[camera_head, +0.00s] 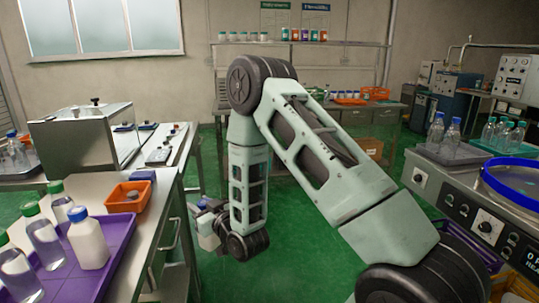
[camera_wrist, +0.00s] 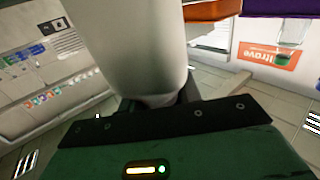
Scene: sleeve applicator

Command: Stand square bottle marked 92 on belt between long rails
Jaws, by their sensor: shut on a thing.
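My gripper (camera_wrist: 160,100) is shut on a smooth white bottle-like body (camera_wrist: 140,50), which fills the upper middle of the wrist view. No number shows on it, and its ends are out of view or hidden. In the camera_head view my gripper (camera_head: 207,214) hangs low beside the left bench, partly hidden by my arm, with a pale thing at its end. I cannot make out a belt between long rails in either view.
A purple tray (camera_head: 120,250) on the left bench holds several bottles, including a white blue-capped one (camera_head: 88,242). An orange bin (camera_head: 130,197) and a metal box machine (camera_head: 85,140) stand behind it. A right-hand machine (camera_head: 460,200) carries bottles. Green floor lies between.

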